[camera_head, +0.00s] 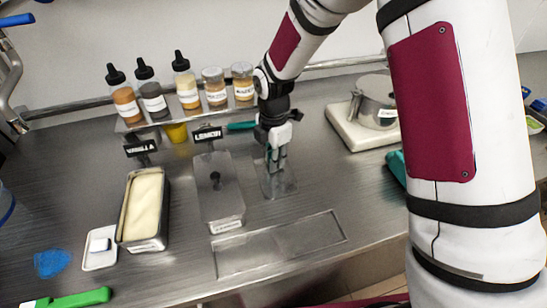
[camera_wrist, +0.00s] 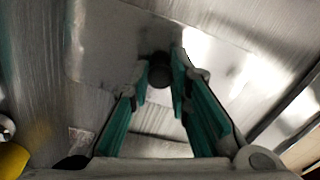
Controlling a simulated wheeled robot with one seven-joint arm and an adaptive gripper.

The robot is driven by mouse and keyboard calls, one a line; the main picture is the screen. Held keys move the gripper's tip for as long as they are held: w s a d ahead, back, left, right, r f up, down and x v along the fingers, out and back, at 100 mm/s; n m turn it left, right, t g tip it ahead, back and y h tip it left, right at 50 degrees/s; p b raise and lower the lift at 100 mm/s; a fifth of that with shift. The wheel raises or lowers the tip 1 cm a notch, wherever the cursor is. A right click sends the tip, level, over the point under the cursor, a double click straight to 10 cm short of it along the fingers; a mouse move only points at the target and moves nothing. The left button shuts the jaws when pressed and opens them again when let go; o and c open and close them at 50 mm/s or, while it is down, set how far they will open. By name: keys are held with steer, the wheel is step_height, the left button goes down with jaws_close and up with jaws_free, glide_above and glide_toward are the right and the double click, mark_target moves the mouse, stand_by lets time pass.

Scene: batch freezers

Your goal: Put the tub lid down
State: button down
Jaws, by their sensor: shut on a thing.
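My gripper (camera_head: 277,158) is shut on the black knob (camera_wrist: 160,70) of a clear or shiny flat tub lid (camera_head: 279,182). In the wrist view the teal fingers stand on both sides of the knob, and the lid (camera_wrist: 95,50) spreads out beneath them. The lid is at or just above the steel counter, right of the lemon tub; I cannot tell if it touches. The vanilla tub (camera_head: 131,228) is uncovered and full of pale cream. The lemon tub (camera_head: 220,205) has a flat cover with a dark knob.
Several bottles and jars (camera_head: 183,85) stand on a rack behind, with a yellow cup (camera_head: 176,133) below. A steel pot (camera_head: 377,105) sits on a white base (camera_head: 350,130) at right. A white dish (camera_head: 92,262) lies left of the vanilla tub. Rectangular outlines (camera_head: 280,243) mark the front counter.

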steer(key=c, duration=1.5)
jaws_free()
step_height(320, 180, up, 12)
steer(key=shift+r+b, duration=0.2)
steer(key=shift+b, duration=0.25)
steer(key=s+d+r+m+t, duration=0.1)
steer(key=s+d+r+m, duration=0.45)
steer(key=r, duration=0.25)
steer(key=s+d+r+m+t, duration=0.1)
steer(key=s+d+r+m, duration=0.1)
steer(key=s+m, duration=0.4)
steer(key=s+d+r+m+t, duration=0.1)
steer(key=s+d+r+m, duration=0.1)
steer(key=s+d+m, duration=0.2)
steer(key=s+d+r+m+t, duration=0.2)
steer(key=s+d+m, duration=0.1)
steer(key=s+m, duration=0.5)
steer(key=shift+s+m, duration=0.25)
steer(key=shift+s, duration=0.3)
